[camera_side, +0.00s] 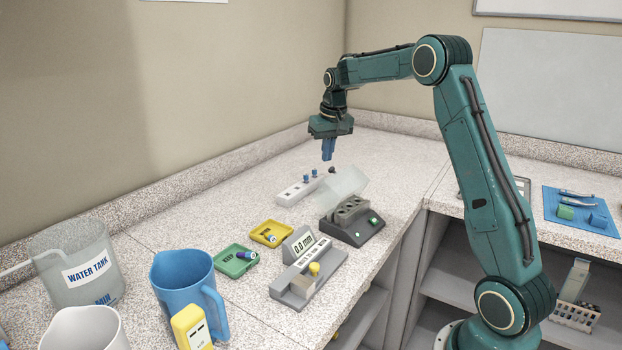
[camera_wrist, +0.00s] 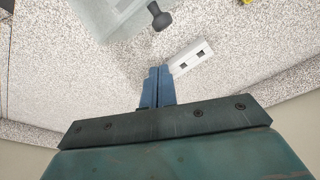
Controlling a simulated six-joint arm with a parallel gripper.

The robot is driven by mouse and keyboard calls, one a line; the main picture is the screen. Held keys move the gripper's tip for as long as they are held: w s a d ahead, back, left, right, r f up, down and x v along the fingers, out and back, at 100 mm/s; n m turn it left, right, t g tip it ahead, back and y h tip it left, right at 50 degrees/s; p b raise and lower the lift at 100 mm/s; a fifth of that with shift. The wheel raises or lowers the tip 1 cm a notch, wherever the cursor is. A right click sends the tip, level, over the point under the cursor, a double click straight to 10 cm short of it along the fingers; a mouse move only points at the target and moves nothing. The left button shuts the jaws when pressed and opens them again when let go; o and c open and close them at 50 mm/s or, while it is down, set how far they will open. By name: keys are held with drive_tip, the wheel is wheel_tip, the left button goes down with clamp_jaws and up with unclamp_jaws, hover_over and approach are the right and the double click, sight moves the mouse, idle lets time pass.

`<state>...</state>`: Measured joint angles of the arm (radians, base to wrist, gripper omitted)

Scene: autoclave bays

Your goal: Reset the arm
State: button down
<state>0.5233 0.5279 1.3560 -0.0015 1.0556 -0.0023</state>
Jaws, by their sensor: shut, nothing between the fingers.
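My gripper (camera_side: 328,150) is held above the counter, pointing down, with its blue fingers together and nothing between them. In the wrist view the shut fingers (camera_wrist: 157,88) show at the middle. The gripper is above and a little behind the dark grey device with several holes (camera_side: 352,220) and its raised clear lid (camera_side: 345,182). The fingertips appear apart from everything below.
A white block with blue pegs (camera_side: 297,190) lies near the gripper; its end with dark square holes shows in the wrist view (camera_wrist: 191,56). Nearer are a yellow tray (camera_side: 270,234), a green tray (camera_side: 235,262), a gauge reading 0.0 mm (camera_side: 302,262), a blue jug (camera_side: 188,290) and a water tank (camera_side: 78,262).

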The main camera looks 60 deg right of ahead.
drive_tip(key=s+a+r+n+t, duration=0.1)
drive_tip(key=s+a+r, duration=0.45)
drive_tip(key=a, duration=0.35)
drive_tip(key=s+a+r+n+t, duration=0.1)
drive_tip(key=s+a+r+n, duration=0.1)
drive_tip(key=s+a+r, duration=0.35)
drive_tip(key=s+a+f+n, duration=0.1)
drive_tip(key=s+a+f, duration=0.2)
drive_tip(key=s+a, duration=0.3)
drive_tip(key=s+a+f+n+t+y, duration=0.1)
drive_tip(key=s+a+f+n, duration=0.1)
drive_tip(key=s+a, duration=0.5)
drive_tip(key=s+f, duration=0.1)
drive_tip(key=s, duration=0.5)
drive_tip(key=shift+s+a+f+t, duration=0.15)
drive_tip(key=shift+s+t, duration=0.1)
drive_tip(key=shift+t, duration=0.05)
drive_tip(key=shift+w, duration=0.1)
